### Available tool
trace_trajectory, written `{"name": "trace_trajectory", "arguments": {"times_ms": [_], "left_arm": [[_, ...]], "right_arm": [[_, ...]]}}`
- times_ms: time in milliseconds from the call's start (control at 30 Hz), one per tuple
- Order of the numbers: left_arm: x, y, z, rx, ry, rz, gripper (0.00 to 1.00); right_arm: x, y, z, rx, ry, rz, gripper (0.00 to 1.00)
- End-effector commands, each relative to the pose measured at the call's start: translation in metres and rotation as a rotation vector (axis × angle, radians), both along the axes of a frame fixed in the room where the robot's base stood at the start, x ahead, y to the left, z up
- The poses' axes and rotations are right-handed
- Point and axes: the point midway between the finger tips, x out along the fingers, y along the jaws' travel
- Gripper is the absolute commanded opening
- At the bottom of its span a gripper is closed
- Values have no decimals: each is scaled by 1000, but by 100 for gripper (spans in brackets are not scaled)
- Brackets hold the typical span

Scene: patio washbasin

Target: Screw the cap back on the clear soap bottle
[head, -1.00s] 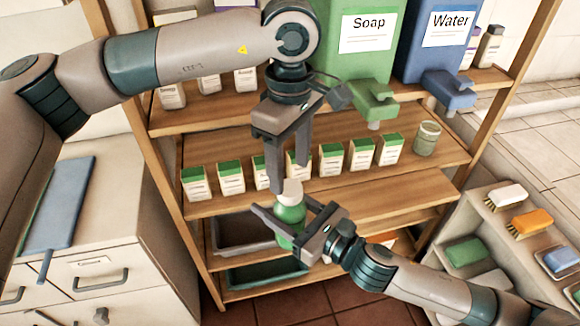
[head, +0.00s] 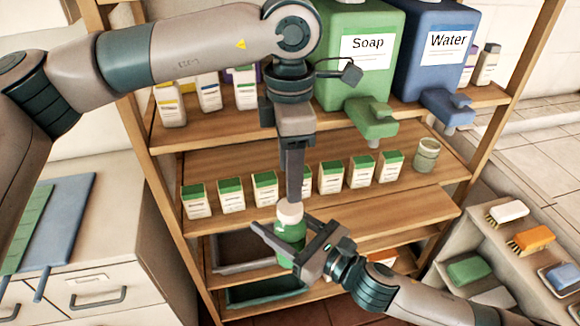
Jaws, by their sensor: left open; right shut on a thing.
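The clear soap bottle (head: 291,238), with green contents, stands upright between the fingers of my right gripper (head: 288,245), which is shut on its body. A white cap (head: 290,213) sits at the top of the bottle; I cannot tell how tightly it is seated. My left gripper (head: 293,200) points straight down right above the cap, seen edge-on, so its fingers overlap in the view. It is open, with its fingertips at the cap's height. The cap's far side is hidden.
Behind is a wooden shelf (head: 400,210) with a row of small green-topped boxes (head: 331,178) and a jar (head: 426,155). Above stand a green soap dispenser (head: 355,60) and a blue water dispenser (head: 440,50). Dark bins (head: 265,290) sit below. A brush rack (head: 500,250) is at right.

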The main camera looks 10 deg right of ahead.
Motion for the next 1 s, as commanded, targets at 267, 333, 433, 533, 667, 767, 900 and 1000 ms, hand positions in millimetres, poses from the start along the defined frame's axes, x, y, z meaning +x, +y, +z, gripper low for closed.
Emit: {"name": "trace_trajectory", "arguments": {"times_ms": [267,333,433,533,667,767,900,1000], "left_arm": [[0,0,4,0,0,83,53],[0,0,4,0,0,83,53],[0,0,4,0,0,82,53],[0,0,3,0,0,81,53],[0,0,-1,0,1,80,53],[0,0,-8,1,2,80,53],[0,0,-22,1,2,80,53],[0,0,-35,1,3,80,53]], "right_arm": [[0,0,1,1,-2,1,0],[0,0,1,1,-2,1,0],[0,0,1,1,-2,1,0],[0,0,1,1,-2,1,0],[0,0,1,1,-2,1,0],[0,0,1,1,-2,1,0],[0,0,1,1,-2,1,0],[0,0,1,1,-2,1,0]]}}
